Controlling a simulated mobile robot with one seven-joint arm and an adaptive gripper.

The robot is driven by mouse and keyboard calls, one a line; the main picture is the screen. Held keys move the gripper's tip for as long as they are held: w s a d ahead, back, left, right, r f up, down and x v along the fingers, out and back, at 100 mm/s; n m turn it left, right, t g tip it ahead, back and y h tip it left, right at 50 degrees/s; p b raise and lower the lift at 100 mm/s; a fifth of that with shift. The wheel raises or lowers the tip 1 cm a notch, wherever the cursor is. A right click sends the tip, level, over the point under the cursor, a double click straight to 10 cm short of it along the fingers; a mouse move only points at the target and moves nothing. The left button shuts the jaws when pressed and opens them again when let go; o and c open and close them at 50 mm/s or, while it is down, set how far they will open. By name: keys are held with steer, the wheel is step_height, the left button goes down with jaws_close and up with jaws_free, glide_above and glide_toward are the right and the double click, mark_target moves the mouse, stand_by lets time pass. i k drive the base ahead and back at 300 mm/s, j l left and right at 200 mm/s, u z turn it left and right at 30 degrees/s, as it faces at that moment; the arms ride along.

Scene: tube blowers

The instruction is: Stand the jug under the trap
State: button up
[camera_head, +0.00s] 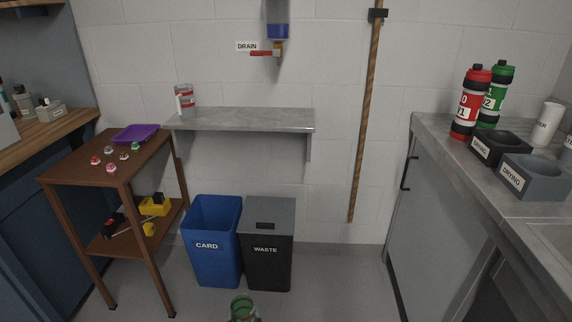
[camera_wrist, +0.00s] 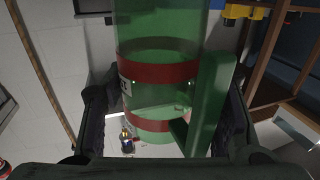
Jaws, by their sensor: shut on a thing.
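My gripper (camera_wrist: 168,118) is shut on a green see-through jug (camera_wrist: 158,45) with red bands and a green handle; its fingers lie on both sides of it. The top of this jug (camera_head: 243,308) shows at the bottom edge of the head view, in front of the bins and well below the shelf. The trap (camera_head: 278,22) hangs on the wall, with blue liquid at its bottom and a red drain lever (camera_head: 264,53) under it. Its upper part is cut off. A second, clear jug (camera_head: 186,101) with red marks and a pale handle stands on the shelf's left end.
The grey shelf (camera_head: 245,120) is bare below the trap. Blue card bin (camera_head: 212,245) and dark waste bin (camera_head: 267,245) stand beneath. A brown cart (camera_head: 75,172) is at left, a wooden pole (camera_head: 364,120) at right. A grey counter (camera_head: 432,124) holds bottles and drying boxes.

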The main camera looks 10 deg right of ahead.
mark_target(277, 117)
steer(key=k+z, duration=0.15)
steer(key=z, duration=0.95)
steer(key=i+j+z, duration=0.1)
steer(key=j+z, duration=0.5)
steer(key=j, duration=0.5)
steer(key=i+j, duration=0.1)
steer(key=j, duration=0.45)
